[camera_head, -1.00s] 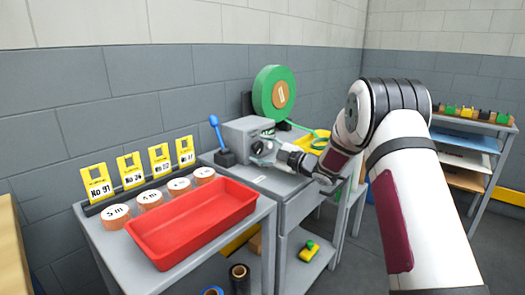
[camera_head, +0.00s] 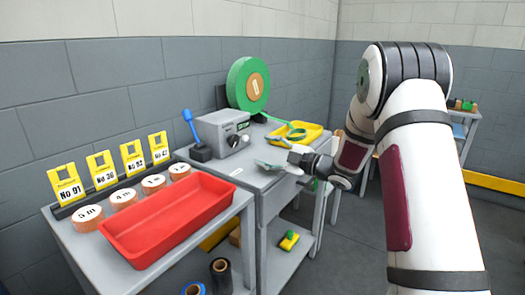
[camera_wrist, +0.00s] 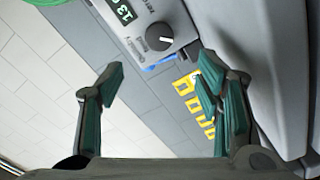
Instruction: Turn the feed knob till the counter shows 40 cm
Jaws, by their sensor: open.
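The feed knob (camera_wrist: 159,37) is a dark round dial with a white pointer mark on the grey feeder box (camera_head: 221,129). It also shows small in the head view (camera_head: 233,141). The counter (camera_wrist: 124,11) is a dark display with pale digits, rotated and partly cut off by the frame; it seems to read 13, with a further character cut off. In the head view the counter (camera_head: 243,126) is too small to read. My gripper (camera_head: 272,167) is open and empty, to the right of the box and apart from the knob. Its spread fingers (camera_wrist: 158,76) show below the knob in the wrist view.
A green reel (camera_head: 248,83) stands behind the box. A blue-handled lever (camera_head: 190,125) is left of it. A yellow tray (camera_head: 312,130) with green strap lies right. A red tray (camera_head: 170,225), tape rolls (camera_head: 153,183) and yellow number cards (camera_head: 132,155) fill the left table.

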